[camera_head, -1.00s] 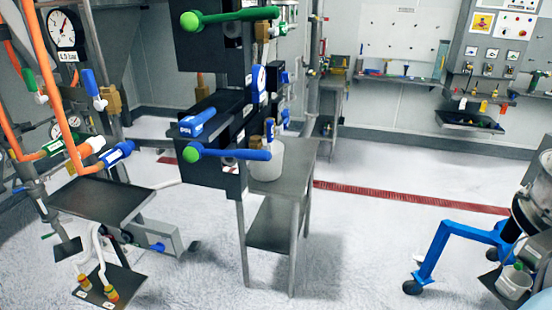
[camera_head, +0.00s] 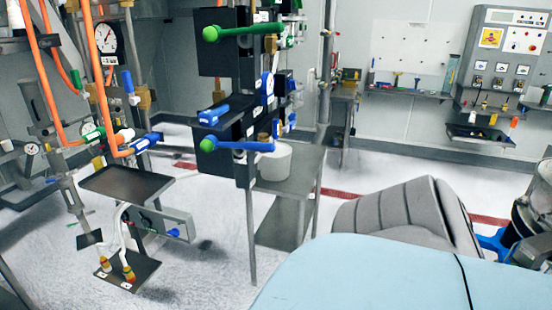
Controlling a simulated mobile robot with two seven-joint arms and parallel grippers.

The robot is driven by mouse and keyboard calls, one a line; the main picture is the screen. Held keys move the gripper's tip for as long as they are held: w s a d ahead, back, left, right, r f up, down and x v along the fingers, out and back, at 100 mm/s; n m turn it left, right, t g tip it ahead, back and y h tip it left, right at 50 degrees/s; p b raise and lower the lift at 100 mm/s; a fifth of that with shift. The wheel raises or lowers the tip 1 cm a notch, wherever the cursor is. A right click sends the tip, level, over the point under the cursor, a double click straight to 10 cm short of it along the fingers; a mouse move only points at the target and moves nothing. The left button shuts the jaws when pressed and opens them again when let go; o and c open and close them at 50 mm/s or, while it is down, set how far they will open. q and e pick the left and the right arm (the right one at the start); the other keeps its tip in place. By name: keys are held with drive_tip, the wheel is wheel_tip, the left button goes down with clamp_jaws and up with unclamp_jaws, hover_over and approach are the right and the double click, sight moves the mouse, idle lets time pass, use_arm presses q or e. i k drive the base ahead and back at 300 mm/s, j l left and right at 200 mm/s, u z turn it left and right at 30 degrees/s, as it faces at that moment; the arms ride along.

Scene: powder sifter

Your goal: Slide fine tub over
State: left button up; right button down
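A white tub (camera_head: 277,167) stands upright on a grey metal table (camera_head: 306,168), partly hidden behind a dark valve panel. I cannot tell whether it is the fine tub. At the right edge, a round metal vessel (camera_head: 537,213), apparently the sifter, is cut off by the frame. The floor area below it, where a small pale container showed before, is hidden. A large light blue surface (camera_head: 400,275) and a grey ribbed part, apparently my own arm, fill the lower right. Neither gripper's fingers show.
The dark valve panel (camera_head: 222,160) with green and blue handles stands left of centre. Orange pipes, a gauge (camera_head: 108,40) and a dark tray (camera_head: 125,181) are at left. Wall shelves (camera_head: 410,94) and a control panel (camera_head: 505,50) are at the back. White floor between is clear.

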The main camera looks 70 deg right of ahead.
sight(275, 167)
drive_tip(key=l+u, duration=0.15)
drive_tip(key=l, duration=0.8)
drive_tip(key=k+l, duration=0.1)
drive_tip(key=l, duration=2.35)
drive_tip(key=k+l, duration=0.15)
drive_tip(key=l, duration=2.3)
drive_tip(key=k, duration=0.05)
